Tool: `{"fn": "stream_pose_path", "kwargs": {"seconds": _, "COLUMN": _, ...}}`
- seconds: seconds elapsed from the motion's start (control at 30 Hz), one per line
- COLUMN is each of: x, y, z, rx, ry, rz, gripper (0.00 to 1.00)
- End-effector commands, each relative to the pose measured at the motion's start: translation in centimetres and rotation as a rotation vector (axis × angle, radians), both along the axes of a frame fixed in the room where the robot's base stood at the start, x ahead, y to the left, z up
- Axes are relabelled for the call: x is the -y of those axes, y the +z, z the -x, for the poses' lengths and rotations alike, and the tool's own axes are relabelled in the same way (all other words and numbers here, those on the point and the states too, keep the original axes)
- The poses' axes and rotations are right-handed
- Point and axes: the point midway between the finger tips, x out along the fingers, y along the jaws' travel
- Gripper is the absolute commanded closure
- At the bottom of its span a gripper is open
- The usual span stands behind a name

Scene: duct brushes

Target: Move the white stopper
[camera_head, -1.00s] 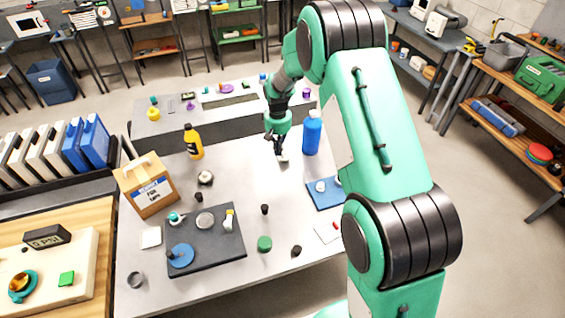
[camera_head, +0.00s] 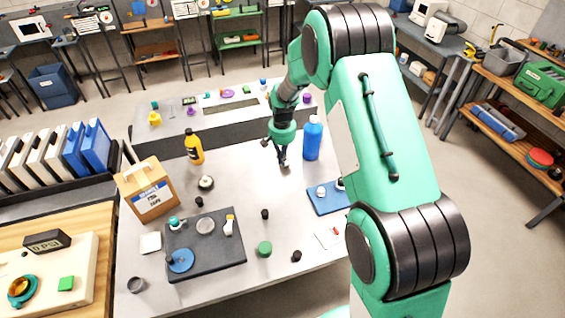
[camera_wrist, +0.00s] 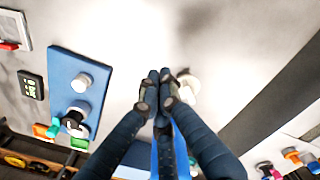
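A small round white piece (camera_wrist: 190,87), which looks like the white stopper, shows in the wrist view just right of my fingertips, partly behind the right finger. I cannot tell its height or whether it touches the finger. My gripper (camera_wrist: 159,88) points down with its fingertips together and nothing clear between them. In the head view my gripper (camera_head: 282,163) is low over the grey table (camera_head: 245,182), left of the blue bottle (camera_head: 312,140). The white piece is not clear there. Other white knobs (camera_head: 321,191) stand on the blue mat (camera_head: 328,204).
A dark mat (camera_head: 205,257) with several parts, a green cap (camera_head: 264,248) and small black pieces lie toward the front. A yellow bottle (camera_head: 193,147) and cardboard box (camera_head: 151,190) stand left. The table between gripper and yellow bottle is mostly clear.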

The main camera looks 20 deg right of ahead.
Motion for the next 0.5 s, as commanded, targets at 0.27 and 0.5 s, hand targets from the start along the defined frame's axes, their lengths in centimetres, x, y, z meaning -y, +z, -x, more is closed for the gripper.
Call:
{"fn": "stream_pose_path", "kwargs": {"seconds": 0.27, "x": 0.0, "y": -3.0, "z": 0.1, "rx": -0.003, "ry": 0.000, "rz": 0.000, "gripper": 1.00}}
{"fn": "stream_pose_path", "kwargs": {"seconds": 0.5, "x": 0.0, "y": -6.8, "z": 0.0, "rx": -0.002, "ry": 0.001, "rz": 0.000, "gripper": 1.00}}
